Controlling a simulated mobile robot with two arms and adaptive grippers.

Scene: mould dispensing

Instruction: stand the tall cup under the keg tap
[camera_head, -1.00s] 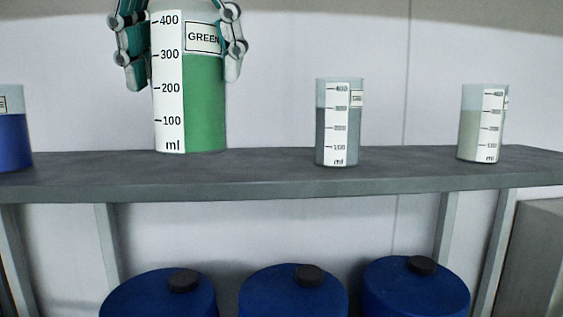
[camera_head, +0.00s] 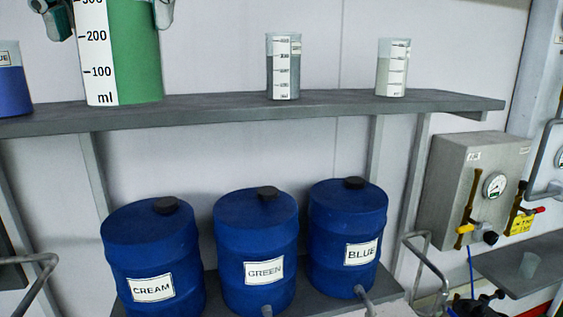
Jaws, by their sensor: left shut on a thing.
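The tall cup (camera_head: 136,62) is clear, with a white ml scale and green contents, and shows large at the upper left; its top is cut off by the frame. My left gripper (camera_head: 105,12) is shut on it, one finger on each side. The cup is upright, in front of the shelf. Below stand three blue kegs with black caps, labelled CREAM (camera_head: 151,245), GREEN (camera_head: 256,240) and BLUE (camera_head: 346,225). A tap (camera_head: 361,292) shows low on the BLUE keg, and another (camera_head: 267,311) on the GREEN keg at the bottom edge. My right gripper is not in view.
A grey shelf (camera_head: 220,108) runs above the kegs, bearing a blue-filled cup (camera_head: 14,85), a grey-filled cup (camera_head: 283,68) and a pale-filled cup (camera_head: 392,70). A grey box (camera_head: 465,185) with gauge and valves is at right.

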